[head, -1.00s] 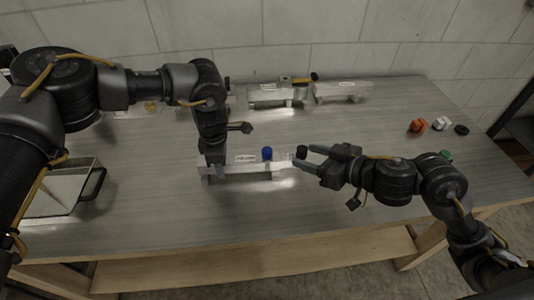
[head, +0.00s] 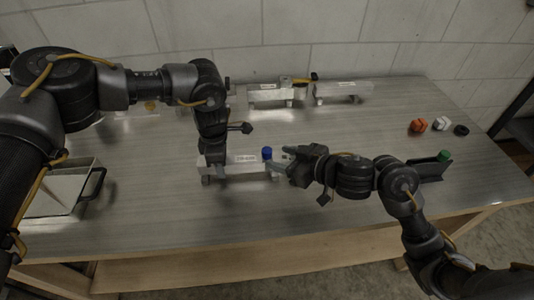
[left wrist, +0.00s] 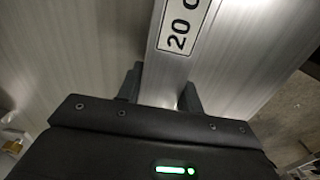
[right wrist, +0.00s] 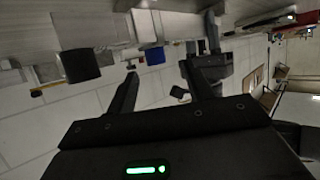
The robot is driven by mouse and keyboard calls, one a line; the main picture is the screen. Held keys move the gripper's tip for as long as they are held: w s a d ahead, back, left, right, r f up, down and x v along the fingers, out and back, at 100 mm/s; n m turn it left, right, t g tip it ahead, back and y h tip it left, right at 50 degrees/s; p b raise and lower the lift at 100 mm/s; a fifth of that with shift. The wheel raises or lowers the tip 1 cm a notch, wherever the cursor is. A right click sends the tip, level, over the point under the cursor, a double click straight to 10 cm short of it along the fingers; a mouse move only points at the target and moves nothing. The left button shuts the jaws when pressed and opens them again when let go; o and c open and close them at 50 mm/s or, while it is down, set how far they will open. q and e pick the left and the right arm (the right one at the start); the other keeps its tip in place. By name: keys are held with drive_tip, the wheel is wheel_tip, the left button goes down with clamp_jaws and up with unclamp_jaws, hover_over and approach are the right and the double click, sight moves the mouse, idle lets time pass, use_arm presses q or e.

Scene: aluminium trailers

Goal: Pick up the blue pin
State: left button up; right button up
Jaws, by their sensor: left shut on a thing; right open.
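The blue pin (head: 267,154) stands upright on the right part of the near aluminium trailer (head: 240,168). It also shows in the right wrist view (right wrist: 155,56), beyond the gap between the fingers. My left gripper (head: 213,165) is shut on the trailer near its left end; the left wrist view shows the labelled bar (left wrist: 185,60) between the fingers (left wrist: 162,88). My right gripper (head: 283,160) is open and empty, just right of the blue pin. A dark pin (right wrist: 82,65) stands outside its fingers in the right wrist view; the gripper hides it in the head view.
A green pin (head: 444,156) is at the right, near a dark holder (head: 430,169). Orange (head: 418,126), white (head: 441,124) and black (head: 461,130) parts lie at the back right. Other trailers (head: 343,88) stand along the back. A metal bin (head: 62,195) is at the left.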

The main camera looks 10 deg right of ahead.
sight(270, 152)
drive_tip(key=x, duration=0.5)
drive_tip(key=shift+w+d+r, duration=0.1)
drive_tip(key=shift+w+d, duration=0.15)
drive_tip(key=c, duration=1.1)
drive_tip(key=shift+o, duration=0.2)
wheel_tip(270, 152, up, 10)
use_arm(q)
drive_tip(key=o, duration=1.2)
wheel_tip(270, 152, up, 12)
